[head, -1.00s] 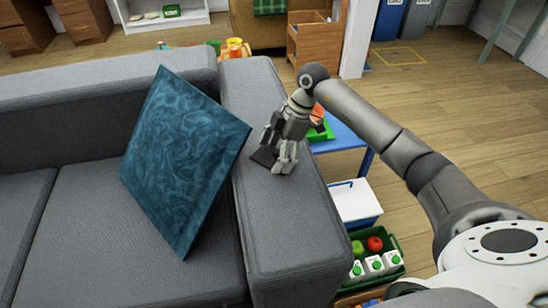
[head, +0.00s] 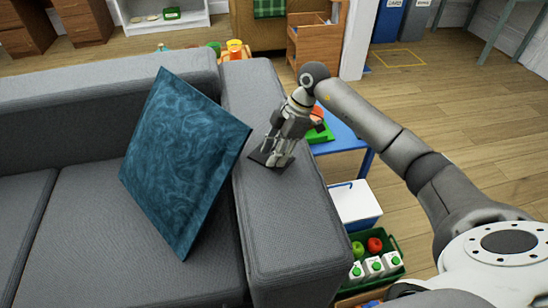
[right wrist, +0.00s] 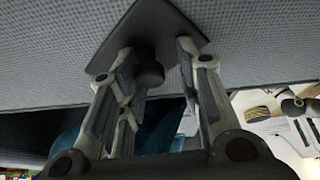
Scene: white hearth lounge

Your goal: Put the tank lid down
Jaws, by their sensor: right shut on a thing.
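The tank lid is a dark, flat, square plate (head: 257,157) with a round knob. It is at the sofa's right armrest, low over or on the grey fabric; I cannot tell whether it touches. My right gripper (head: 277,160) is above it, pointing down, shut on the lid. In the right wrist view the lid's plate (right wrist: 160,25) lies beyond the fingers, its knob between my right gripper's fingertips (right wrist: 152,62). The fingers hide part of the lid in the head view. My left gripper is not in view.
A blue cushion (head: 185,160) leans on the sofa left of the armrest (head: 290,225). Right of the armrest are a blue table (head: 345,138), a white box (head: 354,204) and a green crate (head: 394,241) with fruit and cartons. The armrest's front part is clear.

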